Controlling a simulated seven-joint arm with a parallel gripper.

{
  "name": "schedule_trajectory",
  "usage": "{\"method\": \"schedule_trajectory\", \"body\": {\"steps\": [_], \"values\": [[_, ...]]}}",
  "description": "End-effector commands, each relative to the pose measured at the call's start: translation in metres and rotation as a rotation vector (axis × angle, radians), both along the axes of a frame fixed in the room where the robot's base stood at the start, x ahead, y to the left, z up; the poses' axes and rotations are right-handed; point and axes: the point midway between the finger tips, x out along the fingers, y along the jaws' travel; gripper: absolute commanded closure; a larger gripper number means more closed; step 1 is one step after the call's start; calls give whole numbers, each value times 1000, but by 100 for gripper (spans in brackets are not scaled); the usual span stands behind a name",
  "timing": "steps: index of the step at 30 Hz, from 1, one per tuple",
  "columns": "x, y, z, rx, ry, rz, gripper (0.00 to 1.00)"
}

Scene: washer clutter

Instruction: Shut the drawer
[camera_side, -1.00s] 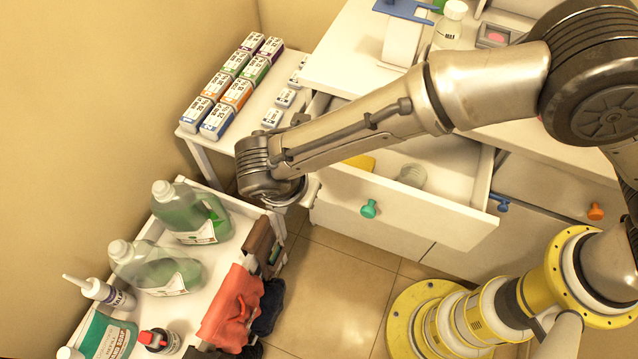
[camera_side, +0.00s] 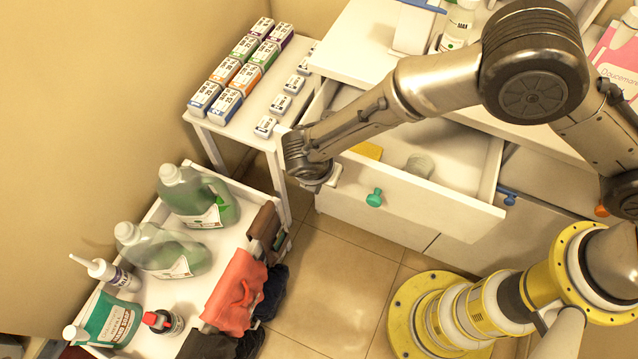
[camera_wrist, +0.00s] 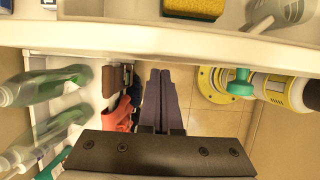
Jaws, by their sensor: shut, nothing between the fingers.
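The white drawer (camera_side: 440,212) stands pulled out from the white cabinet, with a green knob (camera_side: 374,197) on its front. A yellow sponge (camera_side: 367,151) and a clear cup (camera_side: 419,166) lie inside it. My gripper (camera_side: 328,182) is at the left end of the drawer front, its fingers mostly hidden by the wrist. In the wrist view my gripper (camera_wrist: 160,74) shows two dark fingers together, empty, pointing toward the drawer's front panel (camera_wrist: 190,38). The green knob (camera_wrist: 240,82) is to their right. I cannot tell whether the fingers touch the panel.
A white cart (camera_side: 152,212) with green bottles and hanging cloths stands at the left. A side table (camera_side: 250,132) with several small boxes is behind it. The cabinet top (camera_side: 352,50) holds a bottle. Tiled floor (camera_side: 330,265) is open in front of the drawer.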

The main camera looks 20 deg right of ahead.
Motion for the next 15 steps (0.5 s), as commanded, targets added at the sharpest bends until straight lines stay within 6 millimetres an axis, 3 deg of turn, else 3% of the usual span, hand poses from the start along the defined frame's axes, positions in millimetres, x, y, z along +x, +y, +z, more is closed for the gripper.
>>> {"method": "schedule_trajectory", "body": {"steps": [15], "values": [[4,-4,0,0,0,0,100]]}}
